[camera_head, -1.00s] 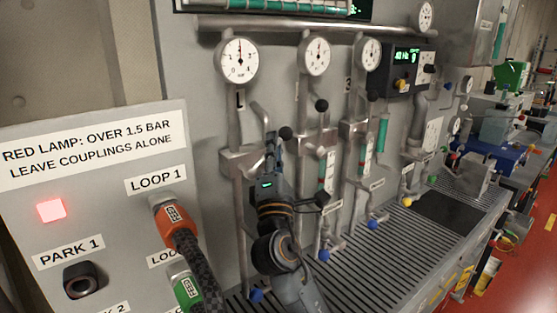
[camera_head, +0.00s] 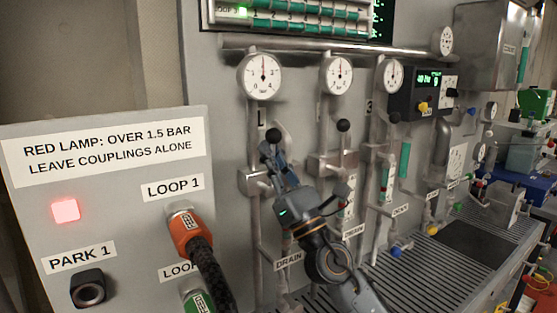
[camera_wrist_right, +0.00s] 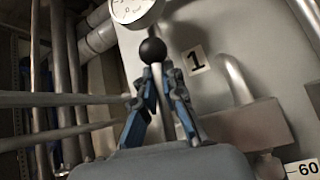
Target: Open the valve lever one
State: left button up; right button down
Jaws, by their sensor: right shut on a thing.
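Valve lever one (camera_head: 274,135) is a thin rod with a black ball knob, under the leftmost gauge (camera_head: 261,76). My right gripper (camera_head: 270,155) is shut on the lever just below the knob. In the right wrist view, its blue-grey fingers (camera_wrist_right: 158,76) lie on both sides of the rod, with the knob (camera_wrist_right: 153,50) beyond the tips. A label "1" (camera_wrist_right: 195,60) is on the panel beside it. My gripper and arm hide part of the valve body in the head view. My left gripper is not in view.
More gauge columns with black-knobbed levers (camera_head: 343,125) stand to the right. At left are a lit red lamp (camera_head: 66,210), an orange coupling with hose (camera_head: 190,234) and a green coupling (camera_head: 197,302). A slatted drain deck (camera_head: 400,272) lies below.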

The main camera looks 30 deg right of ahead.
jog(key=shift+s+a+r+n+g+y, duration=0.15)
jog(key=shift+r+n+y, duration=0.1)
jog(key=shift+n+y, duration=0.35)
jog(key=shift+r+n+g+y, duration=0.15)
jog(key=shift+r+n+y, duration=0.05)
jog(key=shift+n+y, duration=0.35)
jog(key=shift+n, duration=0.25)
jog(key=c, duration=1.4)
grip_release()
jog(key=shift+a, duration=0.1)
jog(key=shift+a+f, duration=0.1)
jog(key=shift+f, duration=0.05)
